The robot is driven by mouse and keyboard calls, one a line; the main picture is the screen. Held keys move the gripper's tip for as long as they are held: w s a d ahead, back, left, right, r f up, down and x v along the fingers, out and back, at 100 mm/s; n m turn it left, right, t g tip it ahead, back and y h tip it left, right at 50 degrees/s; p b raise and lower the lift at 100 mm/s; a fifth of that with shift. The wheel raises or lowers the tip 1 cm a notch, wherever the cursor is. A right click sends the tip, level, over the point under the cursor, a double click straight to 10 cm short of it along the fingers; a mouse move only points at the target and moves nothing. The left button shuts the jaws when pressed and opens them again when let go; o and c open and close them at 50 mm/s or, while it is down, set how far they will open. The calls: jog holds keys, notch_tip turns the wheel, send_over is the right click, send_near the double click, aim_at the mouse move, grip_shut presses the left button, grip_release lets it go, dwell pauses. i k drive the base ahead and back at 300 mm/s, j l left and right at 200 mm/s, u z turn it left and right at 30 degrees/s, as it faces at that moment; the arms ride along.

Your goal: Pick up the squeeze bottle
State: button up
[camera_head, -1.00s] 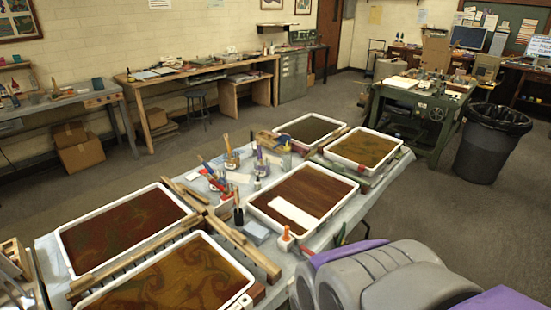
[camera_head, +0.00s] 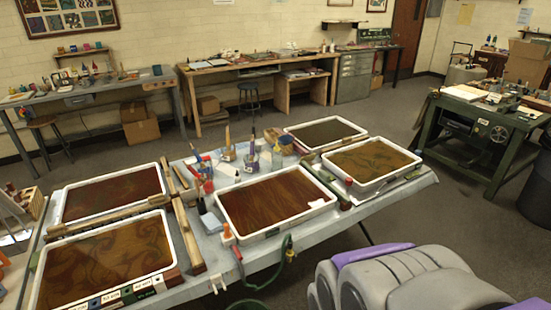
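No fingers of my gripper can be made out. Grey rounded parts with purple panels at the bottom right are mine, and they stay apart from the bottle.
Wooden bars (camera_head: 189,232) lie between the trays. Jars with brushes (camera_head: 251,160) stand behind the middle tray. A green hose or clamp (camera_head: 288,249) hangs at the front edge. Open floor lies right of the table, before the green machine bench (camera_head: 470,133).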

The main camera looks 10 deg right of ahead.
aim_at(277, 157)
jog(key=i+l+u, duration=0.2)
jog(key=l+u, duration=0.15)
jog(key=l, duration=0.85)
jog(key=l+u, duration=0.3)
jog(key=l, duration=0.95)
jog(key=i+l+u, duration=0.15)
jog(key=i+l, duration=0.3)
jog(key=i+l+u, duration=0.2)
jog(key=i+l, duration=0.2)
jog(key=i+l+u, duration=0.15)
jog(key=i+l, duration=0.25)
jog(key=l, duration=0.25)
